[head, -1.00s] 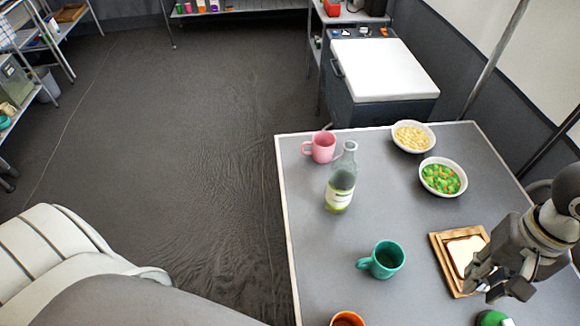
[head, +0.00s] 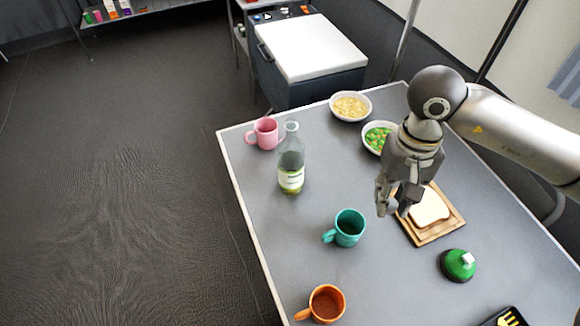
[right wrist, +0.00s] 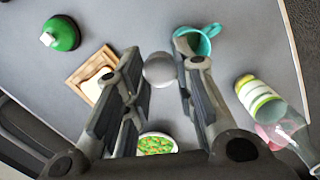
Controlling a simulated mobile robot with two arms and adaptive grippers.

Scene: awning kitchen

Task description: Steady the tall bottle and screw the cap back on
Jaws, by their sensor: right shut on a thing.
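The tall clear bottle (head: 291,160) stands upright on the grey table, with a white and green label and no cap on its mouth. It also shows at the right of the right wrist view (right wrist: 262,103). My right gripper (head: 392,208) is above the table, to the right of the bottle and apart from it, near the bread board. In the right wrist view its fingers (right wrist: 161,80) are closed on a small round grey thing (right wrist: 160,69), which looks like the cap. My left gripper is not in view, and nothing holds the bottle.
A pink mug (head: 265,133) stands just behind the bottle. A teal mug (head: 348,228) stands between bottle and gripper, nearer me, with an orange mug (head: 326,303) in front. Two bowls, a bread board (head: 428,236) and a green bell-like object (head: 458,265) are rightward.

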